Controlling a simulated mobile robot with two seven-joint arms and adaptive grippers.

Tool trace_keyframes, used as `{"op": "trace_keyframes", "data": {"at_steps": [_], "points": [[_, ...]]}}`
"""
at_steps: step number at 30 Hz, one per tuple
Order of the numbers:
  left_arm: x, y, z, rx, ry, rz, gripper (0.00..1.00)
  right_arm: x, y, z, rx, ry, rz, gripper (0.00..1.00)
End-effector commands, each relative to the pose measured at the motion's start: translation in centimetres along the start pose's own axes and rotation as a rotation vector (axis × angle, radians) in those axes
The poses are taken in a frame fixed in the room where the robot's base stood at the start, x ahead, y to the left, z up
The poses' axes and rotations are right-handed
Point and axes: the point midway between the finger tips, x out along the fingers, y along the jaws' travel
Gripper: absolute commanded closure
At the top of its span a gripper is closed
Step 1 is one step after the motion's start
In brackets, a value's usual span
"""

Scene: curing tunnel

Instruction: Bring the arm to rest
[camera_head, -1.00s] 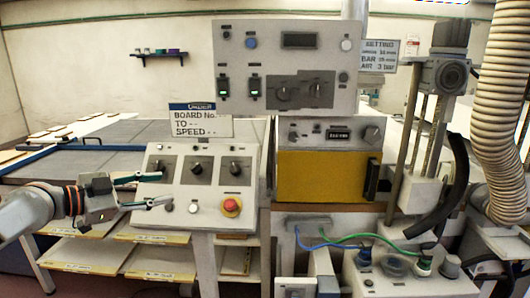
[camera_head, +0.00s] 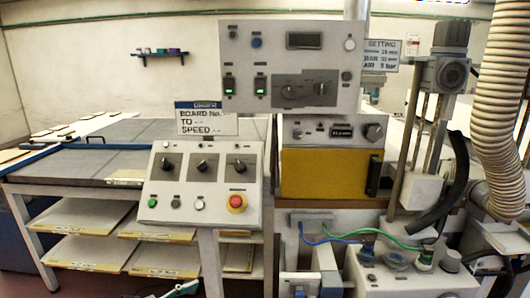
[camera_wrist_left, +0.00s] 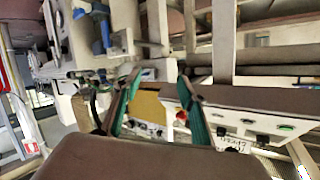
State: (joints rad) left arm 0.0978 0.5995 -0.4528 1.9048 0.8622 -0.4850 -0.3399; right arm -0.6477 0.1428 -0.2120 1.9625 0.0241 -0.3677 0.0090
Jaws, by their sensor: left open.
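My left gripper (camera_head: 182,289) shows only as a small dark and green finger part at the bottom edge of the head view, below the sloped control panel (camera_head: 210,222). Most of it and its arm are out of that view. In the left wrist view its two green fingers (camera_wrist_left: 160,76) are spread apart with nothing held between them. The control panel lies beyond them in that view, tilted. In the head view the panel has three black knobs, a lit green button (camera_head: 152,202) and a red stop button (camera_head: 237,202). My right gripper is in neither view.
An upper control box (camera_head: 290,40) shows two green lights. A yellow-fronted unit (camera_head: 322,174) stands below it. Shelves with boards (camera_head: 85,216) are at left. Blue and green cables (camera_head: 340,240) and a thick ribbed hose (camera_head: 497,100) are at right.

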Motion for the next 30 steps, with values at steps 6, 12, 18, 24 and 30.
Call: {"op": "trace_keyframes", "data": {"at_steps": [6,12,18,24,30], "points": [[-2.8,7.8,8.5,-0.156,-0.1,-0.088,0.58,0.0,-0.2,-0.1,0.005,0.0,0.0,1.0],[-7.7,13.9,15.3,-0.264,-0.224,-0.189,0.58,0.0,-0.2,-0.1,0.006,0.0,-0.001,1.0],[-12.2,17.7,19.5,-0.316,-0.329,-0.259,0.58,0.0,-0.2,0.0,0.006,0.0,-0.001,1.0],[-13.7,18.8,20.7,-0.326,-0.361,-0.28,0.58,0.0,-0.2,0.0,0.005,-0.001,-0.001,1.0],[-13.6,18.8,20.7,-0.325,-0.361,-0.279,0.58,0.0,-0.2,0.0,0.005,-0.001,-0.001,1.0]]}}
